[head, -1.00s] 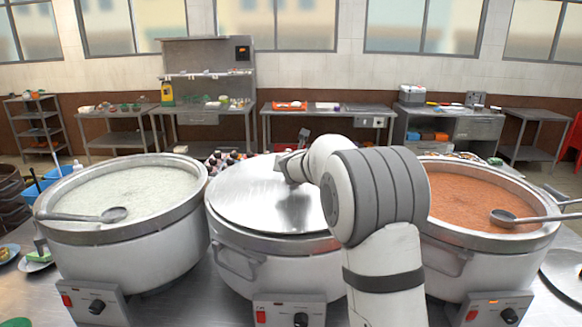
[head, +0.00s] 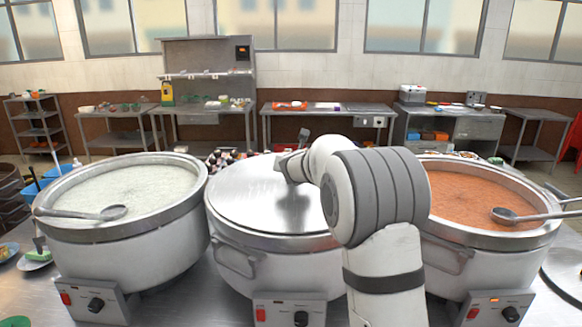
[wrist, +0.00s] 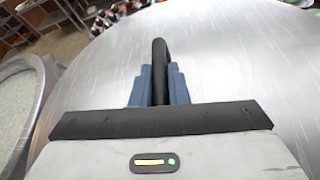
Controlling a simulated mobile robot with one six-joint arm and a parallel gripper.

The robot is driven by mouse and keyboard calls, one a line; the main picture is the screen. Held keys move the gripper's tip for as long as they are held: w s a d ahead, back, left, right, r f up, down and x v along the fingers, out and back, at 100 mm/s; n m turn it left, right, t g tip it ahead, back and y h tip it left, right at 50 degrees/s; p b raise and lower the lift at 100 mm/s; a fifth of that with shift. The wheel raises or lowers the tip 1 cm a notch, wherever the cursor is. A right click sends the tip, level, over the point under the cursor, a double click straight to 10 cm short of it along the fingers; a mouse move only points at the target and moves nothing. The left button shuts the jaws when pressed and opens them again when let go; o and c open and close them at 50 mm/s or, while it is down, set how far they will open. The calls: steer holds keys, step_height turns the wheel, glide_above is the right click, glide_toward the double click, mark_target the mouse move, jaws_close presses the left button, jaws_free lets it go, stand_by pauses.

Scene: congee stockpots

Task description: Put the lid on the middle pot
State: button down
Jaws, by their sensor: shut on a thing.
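The middle pot (head: 270,262) stands between two other pots in the head view. The round metal lid (head: 255,200) lies flat over its mouth and appears to rest on the rim; my arm hides the right side. In the wrist view, the lid (wrist: 225,75) fills most of the picture. My gripper (wrist: 160,85) is shut on the lid's dark handle (wrist: 160,55), which stands upright between the blue-grey fingers. In the head view, my gripper (head: 292,168) is over the lid's far part, and the handle is mostly hidden.
The left pot (head: 130,235) holds pale congee and a ladle (head: 90,213). The right pot (head: 480,255) holds orange-red congee and another ladle (head: 515,216). Small bottles (head: 222,157) stand behind the middle pot. Control boxes (head: 290,312) sit at the pots' fronts.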

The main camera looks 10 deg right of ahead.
steer(key=shift+r, duration=0.1)
steer(key=c, duration=1.5)
jaws_free()
steer(key=shift+s, duration=0.1)
steer(key=shift+o, duration=0.9)
steer(key=shift+f, duration=0.2)
steer(key=shift+r+b+v, duration=0.2)
steer(key=shift+b+v, duration=0.1)
steer(key=shift+v, duration=3.65)
